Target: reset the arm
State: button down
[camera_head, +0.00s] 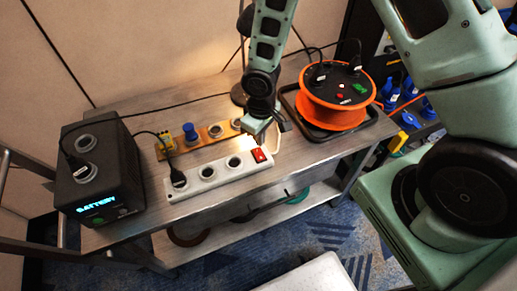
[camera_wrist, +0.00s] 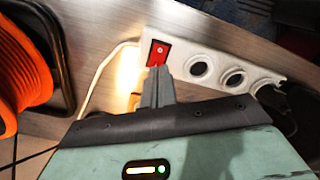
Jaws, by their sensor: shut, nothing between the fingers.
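My gripper (camera_head: 268,124) hangs over the middle of the metal table, just above the switch end of a white power strip. In the wrist view its two grey fingers (camera_wrist: 156,72) are together with nothing between them. Their tips appear right beside the red switch (camera_wrist: 158,52) on the strip; I cannot tell whether they touch it. The red switch (camera_head: 259,155) also shows in the head view. My arm reaches down from the top of the picture.
The white power strip (camera_head: 208,185) has a black plug in its left socket. A black battery box (camera_head: 120,185) stands left. An orange cable reel (camera_head: 330,112) sits in a black tray at right. A wooden strip with a blue knob (camera_head: 191,132) lies behind. Cables cross the table.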

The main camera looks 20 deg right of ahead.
jog(key=shift+r, duration=0.1)
dwell(0.4)
jog(key=s+a+r+n, duration=0.1)
jog(key=s+a+r, duration=0.2)
jog(key=s+r, duration=0.7)
jog(key=s+a+r, duration=0.3)
jog(key=s+r, duration=0.7)
jog(key=r, duration=0.4)
jog(key=shift+a+n+y, duration=0.15)
jog(key=shift+n+y, duration=0.15)
jog(key=shift+n, duration=0.1)
